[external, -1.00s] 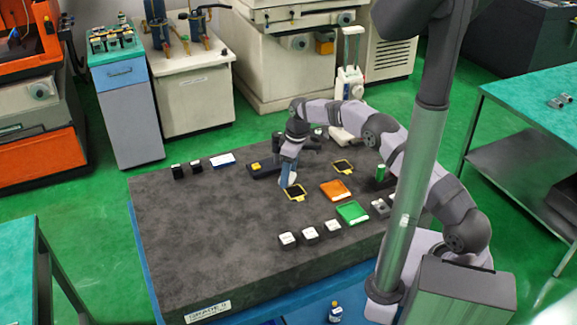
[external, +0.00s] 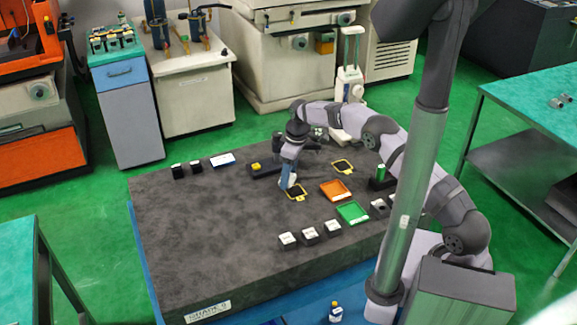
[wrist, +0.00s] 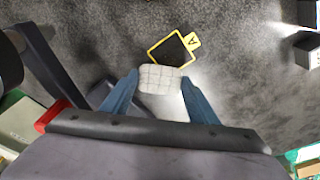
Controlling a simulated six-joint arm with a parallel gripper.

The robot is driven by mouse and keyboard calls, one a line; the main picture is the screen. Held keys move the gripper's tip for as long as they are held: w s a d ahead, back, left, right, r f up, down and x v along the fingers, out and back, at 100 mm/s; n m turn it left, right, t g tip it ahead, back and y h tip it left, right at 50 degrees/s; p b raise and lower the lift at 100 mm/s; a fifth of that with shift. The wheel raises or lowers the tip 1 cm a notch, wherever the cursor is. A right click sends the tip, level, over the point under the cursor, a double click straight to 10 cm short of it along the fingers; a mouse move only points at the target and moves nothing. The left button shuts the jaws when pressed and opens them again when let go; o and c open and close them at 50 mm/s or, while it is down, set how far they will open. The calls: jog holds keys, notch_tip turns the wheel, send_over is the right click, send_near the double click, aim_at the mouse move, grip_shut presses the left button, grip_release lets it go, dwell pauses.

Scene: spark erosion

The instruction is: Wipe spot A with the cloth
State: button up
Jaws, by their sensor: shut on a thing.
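Spot A is a black rectangle in a yellow frame with a yellow "A" tab, lying flat on the dark slab; it shows in the wrist view (wrist: 173,48) just beyond my fingertips, and in the external view (external: 297,192). The cloth (wrist: 160,79) is a white, grid-lined pad between my blue fingers. My gripper (external: 289,182) is shut on the cloth, low over the slab at spot A. In the wrist view the cloth covers the near edge of the frame; I cannot tell whether it touches the surface.
A second yellow-framed spot (external: 342,166) lies farther back right. An orange tray (external: 335,191) and a green tray (external: 353,212) sit to the right. The slab's left side is clear.

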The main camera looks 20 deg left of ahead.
aim_at(292, 193)
jog(key=shift+f+b, duration=0.45)
jog(key=shift+f, duration=0.45)
jog(key=shift+s+d+r+b, duration=0.15)
jog(key=shift+s+d+b, duration=0.65)
jog(key=shift+s+d, duration=0.65)
jog(key=shift+w+a+f+p, duration=0.15)
jog(key=shift+w+a+p, duration=0.4)
jog(key=shift+w+a, duration=0.15)
jog(key=shift+w+a+f+p, duration=0.1)
jog(key=shift+w+a+p, duration=0.45)
jog(key=shift+w+a, duration=0.15)
